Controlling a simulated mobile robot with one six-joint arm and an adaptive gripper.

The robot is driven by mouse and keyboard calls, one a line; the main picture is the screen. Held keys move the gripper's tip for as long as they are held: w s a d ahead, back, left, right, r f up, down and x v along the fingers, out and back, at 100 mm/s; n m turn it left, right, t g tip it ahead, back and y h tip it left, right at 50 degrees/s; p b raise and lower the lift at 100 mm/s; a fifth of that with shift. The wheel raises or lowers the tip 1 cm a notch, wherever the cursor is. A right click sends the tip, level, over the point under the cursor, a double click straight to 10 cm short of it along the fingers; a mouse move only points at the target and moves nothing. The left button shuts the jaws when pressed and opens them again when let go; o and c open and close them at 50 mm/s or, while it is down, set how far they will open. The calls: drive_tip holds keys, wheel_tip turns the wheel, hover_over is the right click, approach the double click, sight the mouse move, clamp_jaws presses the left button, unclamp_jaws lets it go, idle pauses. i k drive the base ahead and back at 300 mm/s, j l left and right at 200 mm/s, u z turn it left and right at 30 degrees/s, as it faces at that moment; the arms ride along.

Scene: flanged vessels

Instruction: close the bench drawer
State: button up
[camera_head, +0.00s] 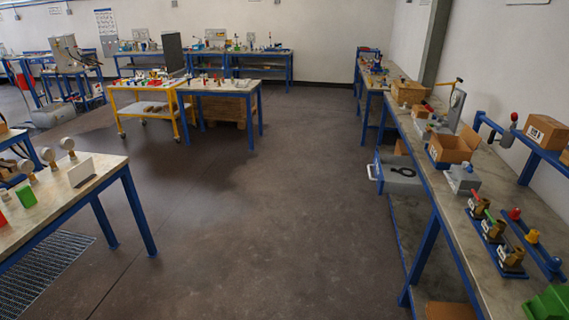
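The bench drawer (401,184) is under the long bench (425,148) on the right. It has a grey box body with blue edges, and it sticks out from the bench's front side into the aisle. A pale handle (371,173) is on its left-facing front. A dark ring-shaped thing (403,171) lies in or on the drawer. My gripper is not in view.
The floor (270,210) between the benches is clear. A bench with gauges (60,185) stands at left, with a floor grate (45,270) beneath. A yellow cart (150,105) and a table (220,88) stand farther back. The right bench carries boxes (452,150) and valves.

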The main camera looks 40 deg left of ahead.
sight(397, 173)
drive_tip(key=i+j+u, duration=0.3)
drive_tip(key=i+j, duration=0.25)
drive_tip(key=j, duration=0.3)
drive_tip(key=i+j+u, duration=0.3)
drive_tip(key=i+j, duration=0.5)
drive_tip(key=i, duration=0.35)
drive_tip(key=i+j, duration=0.15)
drive_tip(key=i, duration=0.4)
drive_tip(key=i+j, duration=0.1)
drive_tip(key=i, duration=0.4)
drive_tip(key=i+j+z, duration=0.1)
drive_tip(key=i, duration=0.4)
